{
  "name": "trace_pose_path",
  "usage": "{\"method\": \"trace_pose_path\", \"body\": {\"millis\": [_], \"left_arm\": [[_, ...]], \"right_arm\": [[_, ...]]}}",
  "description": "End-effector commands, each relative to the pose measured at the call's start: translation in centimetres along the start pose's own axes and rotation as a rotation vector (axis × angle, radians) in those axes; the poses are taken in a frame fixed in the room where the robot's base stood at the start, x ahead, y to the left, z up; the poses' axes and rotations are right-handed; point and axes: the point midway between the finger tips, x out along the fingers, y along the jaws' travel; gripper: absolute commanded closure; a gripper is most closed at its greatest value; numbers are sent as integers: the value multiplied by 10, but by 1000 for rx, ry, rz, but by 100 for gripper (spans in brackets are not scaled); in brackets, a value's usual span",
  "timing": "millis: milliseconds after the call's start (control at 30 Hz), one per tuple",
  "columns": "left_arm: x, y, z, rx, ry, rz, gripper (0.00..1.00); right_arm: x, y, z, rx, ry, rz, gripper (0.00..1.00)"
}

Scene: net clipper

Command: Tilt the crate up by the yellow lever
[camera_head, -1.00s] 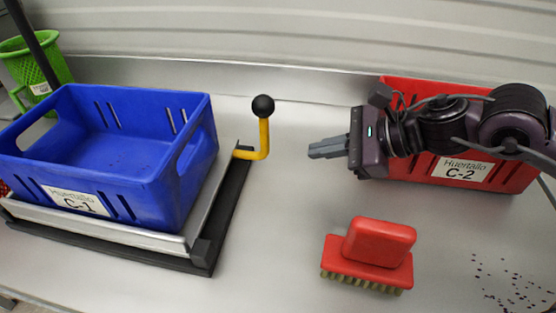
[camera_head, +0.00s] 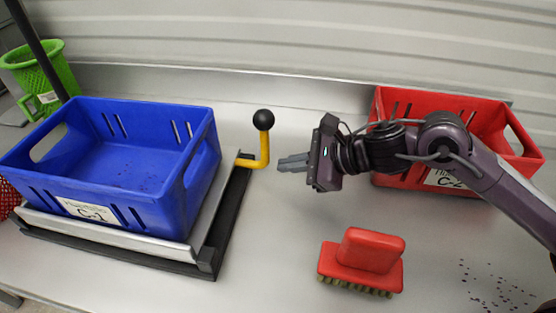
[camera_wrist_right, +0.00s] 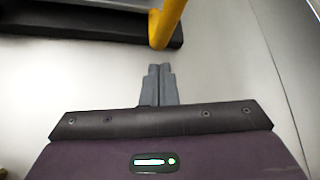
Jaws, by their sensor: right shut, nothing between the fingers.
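The blue crate (camera_head: 120,160) labelled C-1 sits level on a metal platform (camera_head: 130,240) with a dark base frame at the left. The yellow lever (camera_head: 264,148) with a black ball knob (camera_head: 263,119) stands upright at the platform's right side. My right gripper (camera_head: 280,164) is shut and empty, just right of the lever, its fingertips pointing left at it with a small gap. In the right wrist view the shut fingers (camera_wrist_right: 158,68) are just below the yellow lever (camera_wrist_right: 164,25); the knob is out of that view. My left gripper is not in view.
A red crate (camera_head: 405,100) labelled C-2 stands at the back right, partly behind my right arm. A red brush (camera_head: 362,260) lies in front. A green basket (camera_head: 40,65) is at the back left. Dark specks lie at the front right; the bench between brush and platform is clear.

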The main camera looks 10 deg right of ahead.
Motion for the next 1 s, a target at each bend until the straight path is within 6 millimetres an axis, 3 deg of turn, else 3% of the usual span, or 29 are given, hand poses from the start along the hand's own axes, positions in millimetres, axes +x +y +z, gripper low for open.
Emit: {"method": "trace_pose_path", "body": {"millis": [300,767,1000], "left_arm": [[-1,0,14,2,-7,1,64],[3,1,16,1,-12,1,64],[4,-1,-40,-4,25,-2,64]], "right_arm": [[30,0,1,0,-1,1,100],[31,-1,2,-15,0,-8,100],[14,-8,29,-149,-5,-97,100]]}}
